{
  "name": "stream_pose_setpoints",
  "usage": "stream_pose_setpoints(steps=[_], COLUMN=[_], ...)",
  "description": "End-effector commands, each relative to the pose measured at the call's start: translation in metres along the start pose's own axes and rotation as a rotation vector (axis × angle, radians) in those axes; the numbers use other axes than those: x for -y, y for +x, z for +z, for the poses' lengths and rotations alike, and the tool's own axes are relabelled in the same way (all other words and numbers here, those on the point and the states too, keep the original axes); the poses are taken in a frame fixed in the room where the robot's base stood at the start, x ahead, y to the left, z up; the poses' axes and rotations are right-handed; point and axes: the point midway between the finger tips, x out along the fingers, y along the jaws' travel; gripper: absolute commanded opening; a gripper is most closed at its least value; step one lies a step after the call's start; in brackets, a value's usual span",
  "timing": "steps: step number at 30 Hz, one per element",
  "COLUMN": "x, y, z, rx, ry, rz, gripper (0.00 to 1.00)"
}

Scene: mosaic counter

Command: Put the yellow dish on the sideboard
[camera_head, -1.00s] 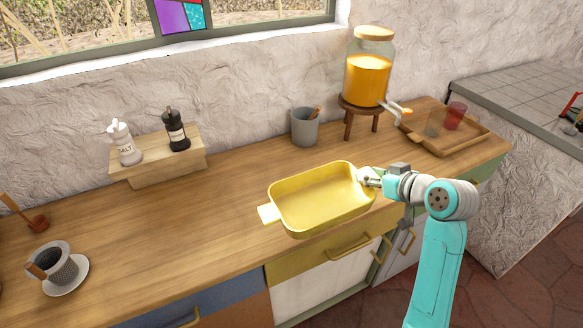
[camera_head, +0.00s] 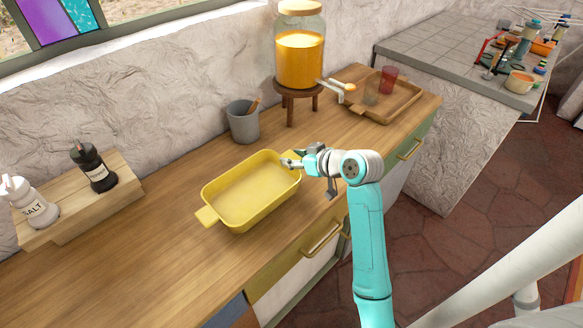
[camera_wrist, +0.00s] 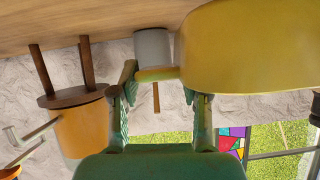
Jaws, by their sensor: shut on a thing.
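The yellow dish (camera_head: 238,196) is an oblong, deep-sided, empty baking dish with a tab handle at each end. It is over the wooden top of the sideboard (camera_head: 140,250), level and near the front edge; I cannot tell whether its base touches the wood. My gripper (camera_head: 291,162) is shut on the dish's far-right handle. In the wrist view, which is upside down, my gripper (camera_wrist: 158,80) has its fingers on either side of the handle, and the dish wall (camera_wrist: 245,50) fills the upper right.
Behind the dish stand a grey cup (camera_head: 243,124) and a juice dispenser (camera_head: 300,50) on a wooden stand. A tray (camera_head: 398,105) with glasses is at the far right. Salt and pepper shakers (camera_head: 95,168) stand on a small shelf at left. The wood in front left is clear.

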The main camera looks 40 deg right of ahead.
Motion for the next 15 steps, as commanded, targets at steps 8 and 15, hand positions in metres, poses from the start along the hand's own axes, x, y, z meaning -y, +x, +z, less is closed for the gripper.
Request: stream_pose_setpoints(steps=[8, 15], x=[-0.002, -0.003], y=[0.013, 0.018], z=[0.023, 0.033], rx=[0.001, -0.001], ry=[0.002, 0.000], rz=[-0.001, 0.000], gripper=[0.00, 0.00])
